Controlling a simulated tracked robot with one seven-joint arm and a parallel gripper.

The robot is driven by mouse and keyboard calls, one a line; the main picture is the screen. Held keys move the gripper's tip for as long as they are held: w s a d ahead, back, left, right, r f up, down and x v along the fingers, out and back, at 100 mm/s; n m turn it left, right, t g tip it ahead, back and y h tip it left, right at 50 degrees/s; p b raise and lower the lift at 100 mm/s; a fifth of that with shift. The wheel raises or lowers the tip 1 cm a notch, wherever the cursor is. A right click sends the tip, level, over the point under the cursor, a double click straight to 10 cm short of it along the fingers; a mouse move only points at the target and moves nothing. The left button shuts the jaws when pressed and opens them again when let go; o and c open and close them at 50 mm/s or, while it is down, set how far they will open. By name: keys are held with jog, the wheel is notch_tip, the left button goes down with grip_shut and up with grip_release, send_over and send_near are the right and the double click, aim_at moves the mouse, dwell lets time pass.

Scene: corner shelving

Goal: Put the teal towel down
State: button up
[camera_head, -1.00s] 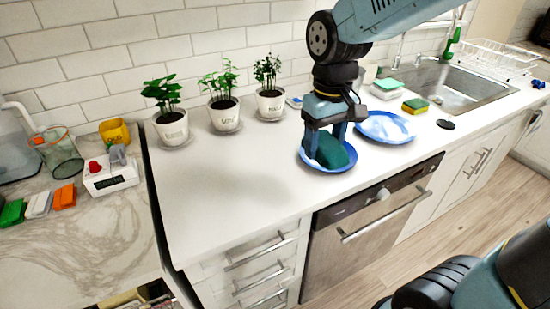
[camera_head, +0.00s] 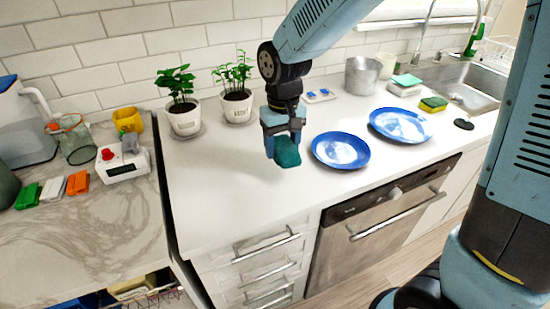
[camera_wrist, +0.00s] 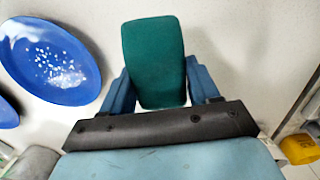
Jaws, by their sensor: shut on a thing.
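The teal towel (camera_head: 286,152) is a small, dark teal folded bundle. My gripper (camera_head: 284,140) is shut on it, with one finger on each side. In the head view it is over the white counter (camera_head: 225,190), to the left of the nearer blue plate (camera_head: 340,150). In the wrist view the towel (camera_wrist: 153,62) sits between the blue fingers, with the blue plate (camera_wrist: 45,60) apart on the left. I cannot tell for certain how high the towel is above the counter.
A second blue plate (camera_head: 400,125) lies farther right. Potted plants (camera_head: 184,118) stand along the wall behind my gripper. A metal pot (camera_head: 362,76) and sponges (camera_head: 433,104) are near the sink. The counter's left front is clear. A white timer (camera_head: 123,163) stands on the marble counter.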

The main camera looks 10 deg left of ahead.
aim_at(276, 169)
jog(key=shift+w+a+f, duration=0.15)
jog(key=shift+a+f, duration=0.3)
jog(key=shift+f, duration=0.2)
jog(key=shift+w+a+f, duration=0.15)
jog(key=shift+a+f, duration=0.3)
jog(key=shift+f, duration=0.2)
notch_tip(276, 169, down, 3)
jog(key=shift+r, duration=0.15)
jog(key=o, duration=0.9)
jog(key=shift+o, duration=0.2)
notch_tip(276, 169, up, 12)
jog(key=shift+r, duration=0.1)
jog(key=shift+d, duration=0.1)
